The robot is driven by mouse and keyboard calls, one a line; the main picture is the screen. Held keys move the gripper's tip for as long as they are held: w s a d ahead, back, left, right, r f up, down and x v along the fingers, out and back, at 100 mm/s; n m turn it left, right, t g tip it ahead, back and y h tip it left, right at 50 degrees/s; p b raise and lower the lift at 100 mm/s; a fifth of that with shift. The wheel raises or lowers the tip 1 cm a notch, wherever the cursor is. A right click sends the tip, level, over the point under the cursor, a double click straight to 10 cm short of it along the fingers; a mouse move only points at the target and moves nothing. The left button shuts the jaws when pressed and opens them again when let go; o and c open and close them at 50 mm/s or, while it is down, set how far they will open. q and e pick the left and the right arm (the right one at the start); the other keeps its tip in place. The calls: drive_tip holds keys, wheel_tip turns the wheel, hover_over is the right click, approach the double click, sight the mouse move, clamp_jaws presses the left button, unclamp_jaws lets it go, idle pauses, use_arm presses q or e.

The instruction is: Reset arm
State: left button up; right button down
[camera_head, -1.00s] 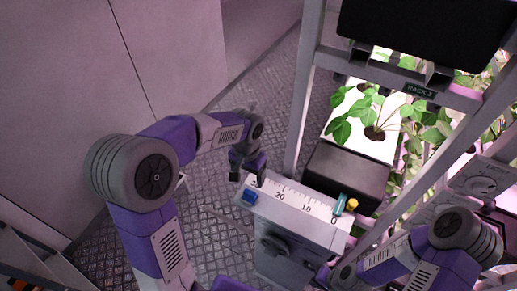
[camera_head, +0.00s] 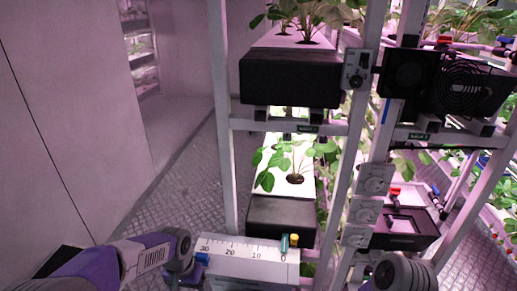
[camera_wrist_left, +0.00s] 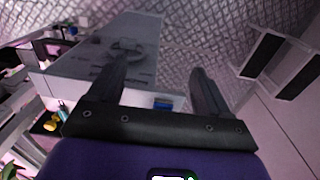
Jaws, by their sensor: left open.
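In the wrist view the blue piece (camera_wrist_left: 163,103) shows just past the gripper base, between the fingers. My right arm shows at the bottom right of the head view; its gripper is out of frame.
The white scale box (camera_head: 245,251) stands in front, with teal and yellow pieces (camera_head: 294,240) at its 0 end. A rack post (camera_head: 223,150) rises behind it, beside planted trays (camera_head: 285,181) with black fronts. The floor (camera_head: 185,200) at left is clear up to the wall.

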use_arm(q)
wheel_tip(320, 180, down, 10)
drive_tip(key=w+d+f+h+b, duration=0.1)
drive_tip(key=d, duration=0.2)
drive_tip(key=s+d+f+n+h+b, duration=0.1)
drive_tip(key=s+d+f+n+b, duration=0.1)
drive_tip(key=s+f, duration=0.5)
drive_tip(key=s+d+f+n+h+b, duration=0.1)
drive_tip(key=s+d+f, duration=0.3)
drive_tip(key=f, duration=0.9)
drive_tip(key=s+n+b, duration=0.1)
drive_tip(key=s, duration=0.2)
drive_tip(key=shift+s+d+f+h, duration=0.15)
drive_tip(key=shift+f+h, duration=0.2)
drive_tip(key=shift+h, duration=0.05)
use_arm(e)
wheel_tip(320, 180, down, 6)
drive_tip(key=w, duration=0.1)
drive_tip(key=shift+w, duration=0.3)
